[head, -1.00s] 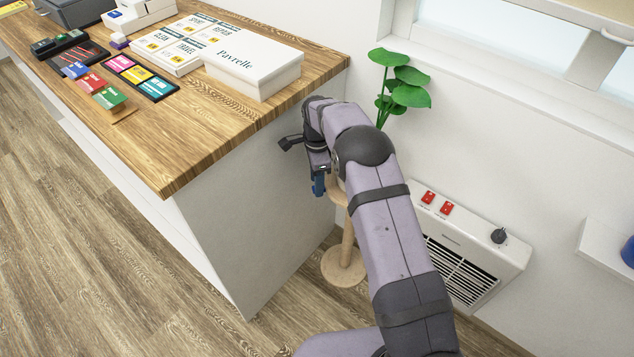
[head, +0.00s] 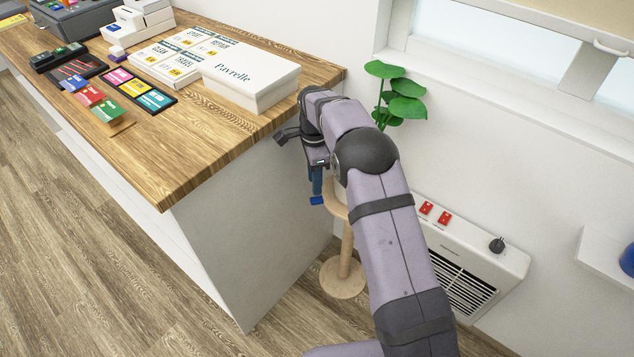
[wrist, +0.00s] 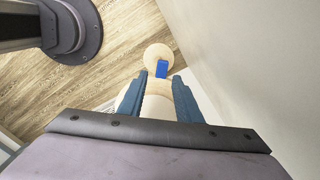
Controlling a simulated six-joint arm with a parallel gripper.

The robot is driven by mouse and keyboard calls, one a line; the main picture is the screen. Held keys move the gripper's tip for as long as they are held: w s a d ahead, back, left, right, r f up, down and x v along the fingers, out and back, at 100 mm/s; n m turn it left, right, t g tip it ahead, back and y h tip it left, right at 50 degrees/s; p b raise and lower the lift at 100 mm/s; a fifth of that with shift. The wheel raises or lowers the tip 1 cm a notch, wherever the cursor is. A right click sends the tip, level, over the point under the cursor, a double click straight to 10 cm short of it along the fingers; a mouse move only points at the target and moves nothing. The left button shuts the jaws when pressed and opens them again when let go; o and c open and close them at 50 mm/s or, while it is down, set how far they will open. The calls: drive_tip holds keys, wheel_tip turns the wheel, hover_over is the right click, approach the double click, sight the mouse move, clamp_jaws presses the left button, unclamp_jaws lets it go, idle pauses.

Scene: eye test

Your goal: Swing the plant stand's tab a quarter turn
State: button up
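The plant stand is pale wood, with a round base (head: 343,278), a post and a round top that my arm partly covers in the head view. Its small blue tab (head: 317,201) sticks out at the left edge of the top. In the wrist view the tab (wrist: 162,70) lies between the lines of my two teal fingers, near their tips, with a gap on each side. My gripper (wrist: 161,80) is open and holds nothing. In the head view a finger of it shows just above the tab; whether they touch, I cannot tell.
A green plant (head: 398,97) rises behind my arm. The wooden counter (head: 190,175), with a white box (head: 252,82) on it, stands close on the left. A heater with red switches (head: 470,260) is on the wall at right. Open floor lies at lower left.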

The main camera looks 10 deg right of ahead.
sight(312, 204)
drive_tip(key=s+d+f+n+g+h+b, duration=0.35)
drive_tip(key=s+f+n, duration=0.45)
drive_tip(key=s, duration=0.4)
drive_tip(key=s+d+f+n+t+h+b, duration=0.25)
drive_tip(key=d+n+t+h+b, duration=0.45)
drive_tip(key=n, duration=1.5)
drive_tip(key=w+a+f+n+t+y+b, duration=0.1)
drive_tip(key=a+f+n+t+b, duration=0.2)
drive_tip(key=n, duration=0.9)
drive_tip(key=w+a+f+n+t+y+b, duration=0.15)
drive_tip(key=n+t, duration=0.35)
drive_tip(key=n, duration=0.6)
drive_tip(key=w+a+r+m+t+h, duration=0.1)
drive_tip(key=w+a+m, duration=0.1)
drive_tip(key=m, duration=0.6)
drive_tip(key=w+a+r+m+h, duration=0.1)
drive_tip(key=w+a+r+m, duration=0.1)
drive_tip(key=m, duration=0.7)
drive_tip(key=w+a+r+m+t+h, duration=0.1)
drive_tip(key=w+a+m, duration=0.3)
drive_tip(key=m, duration=0.5)
drive_tip(key=shift+w+r+t, duration=0.2)
drive_tip(key=shift+w+r, duration=0.05)
drive_tip(key=shift+w, duration=0.2)
drive_tip(key=shift+w+r+t, duration=0.15)
drive_tip(key=shift+w+r, duration=0.05)
drive_tip(key=shift+w, duration=0.25)
